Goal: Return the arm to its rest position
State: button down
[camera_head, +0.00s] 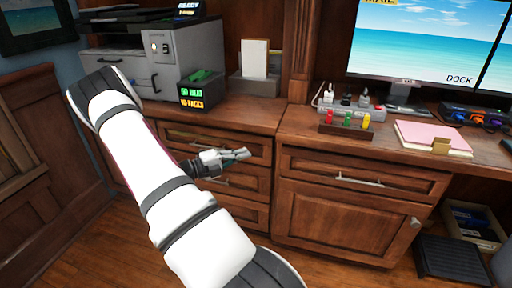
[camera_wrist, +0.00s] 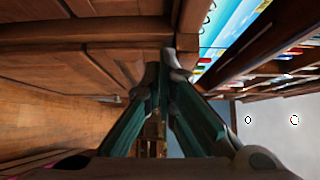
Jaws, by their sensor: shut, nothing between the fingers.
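My arm reaches up from the bottom of the head view, bends at the upper left, and folds back behind its own white links. My gripper (camera_head: 243,155) shows just right of the arm, in front of the wooden drawers (camera_head: 230,184) of the left cabinet. Its fingers are together and hold nothing. In the wrist view my gripper (camera_wrist: 166,62) shows its two dark green fingers meeting at the tips. The middle of my arm hides part of the drawers and the floor. I cannot tell whether the gripper touches the drawer front.
A grey printer (camera_head: 160,55) and a black box with green and yellow lettering (camera_head: 202,93) stand on the left cabinet. A power strip (camera_head: 350,108), a pink folder (camera_head: 432,138) and monitors (camera_head: 425,45) are on the desk. A crate (camera_head: 478,222) sits at lower right. Wood floor (camera_head: 315,275) is open in front.

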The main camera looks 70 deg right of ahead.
jog(key=shift+v, duration=1.25)
jog(key=a+r+m+t+y, duration=0.2)
jog(key=a+r+m+y, duration=0.2)
jog(key=a+r+m, duration=0.55)
jog(key=a+r+m+t+y, duration=0.25)
jog(key=a+r+m, duration=0.35)
jog(key=a, duration=0.6)
jog(key=s+a+r+m+t+y, duration=0.2)
jog(key=s+a+m+t+y, duration=0.3)
jog(key=a, duration=0.7)
jog(key=s+a+r+m+t+y, duration=0.25)
jog(key=s+a+m, duration=0.45)
jog(key=a, duration=0.6)
notch_tip(320, 180, up, 26)
jog(key=t+p, duration=0.4)
jog(key=p, duration=2)
jog(key=shift+d+f+h, duration=0.15)
jog(key=shift+d+h, duration=0.15)
jog(key=shift+h, duration=0.1)
